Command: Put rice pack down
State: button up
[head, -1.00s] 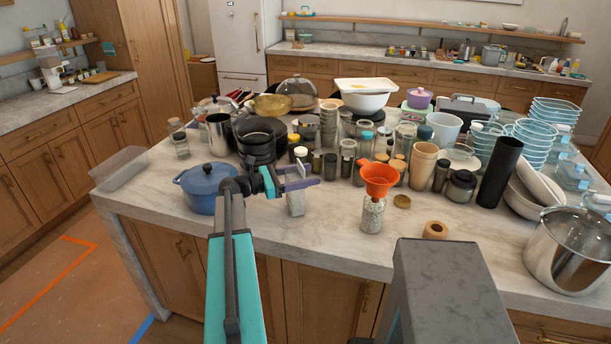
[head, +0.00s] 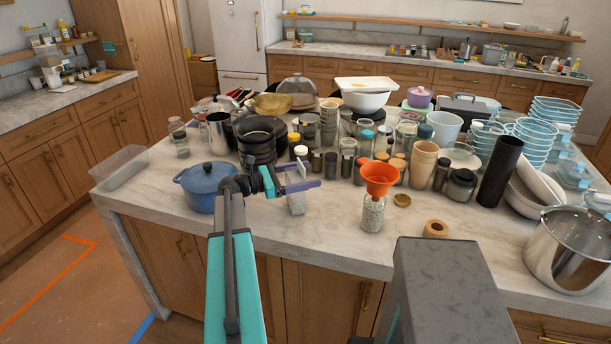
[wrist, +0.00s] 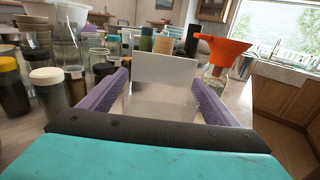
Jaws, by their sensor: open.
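The rice pack (head: 296,204) is a small pale, upright pack near the front edge of the island, right of the blue pot. It appears to stand on the countertop. My gripper (head: 304,178) is at the pack, with its purple fingers spread around its upper part. In the wrist view the pack's pale upright panel (wrist: 165,72) shows between the two fingers, with a gap visible on each side. The gripper is open. The pack's lower part is partly hidden in the wrist view.
A blue pot (head: 207,187) stands close on the left. A jar with an orange funnel (head: 380,179) stands to the right. Several jars and dark pans (head: 257,140) crowd behind. The countertop front strip (head: 330,232) is clear.

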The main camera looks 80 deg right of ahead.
jog(key=b+v, duration=0.3)
jog(key=v, duration=1)
jog(key=shift+w+a+b, duration=0.15)
jog(key=shift+w+b, duration=0.15)
jog(key=shift+b, duration=0.1)
jog(key=shift+a+r, duration=0.1)
